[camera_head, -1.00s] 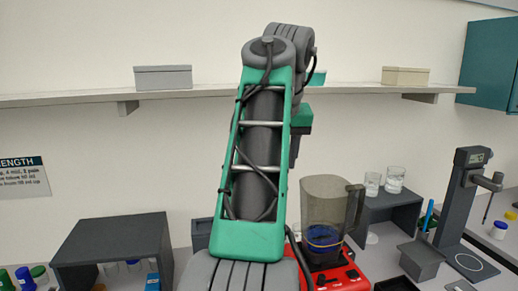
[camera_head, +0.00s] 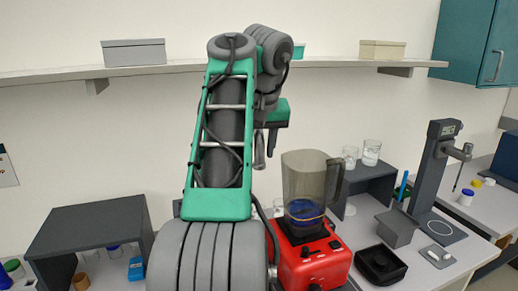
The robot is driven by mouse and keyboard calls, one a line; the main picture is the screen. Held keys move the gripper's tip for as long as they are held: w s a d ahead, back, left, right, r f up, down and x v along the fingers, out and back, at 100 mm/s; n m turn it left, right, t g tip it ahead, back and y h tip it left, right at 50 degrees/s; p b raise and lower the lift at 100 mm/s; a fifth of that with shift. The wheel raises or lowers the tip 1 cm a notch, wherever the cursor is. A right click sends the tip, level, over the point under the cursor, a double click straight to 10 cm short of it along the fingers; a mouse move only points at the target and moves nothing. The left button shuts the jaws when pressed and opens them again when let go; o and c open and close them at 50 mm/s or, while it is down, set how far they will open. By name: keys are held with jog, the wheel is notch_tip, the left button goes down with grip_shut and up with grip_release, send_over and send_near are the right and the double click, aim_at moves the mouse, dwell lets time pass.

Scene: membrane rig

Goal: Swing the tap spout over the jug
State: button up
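A smoky see-through jug (camera_head: 304,178) with a dark handle stands on a red base with knobs, right of my arm. Something blue shows in its lower part. I cannot make out a tap spout for certain; my arm hides part of the bench and wall behind it. My gripper (camera_head: 264,152) seems to be the grey parts hanging below my green wrist link, up and left of the jug and apart from it in the picture. Its fingertips are too small to tell open from shut.
A dark stand (camera_head: 430,172) with a side arm is at the right, near an open dark box (camera_head: 380,263) and a grey bin (camera_head: 396,228). A dark shelf unit (camera_head: 88,232) stands at the left. A wall shelf (camera_head: 340,64) runs behind my arm.

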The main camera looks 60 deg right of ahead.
jog(key=shift+s, duration=0.1)
grip_shut()
dwell(1.1)
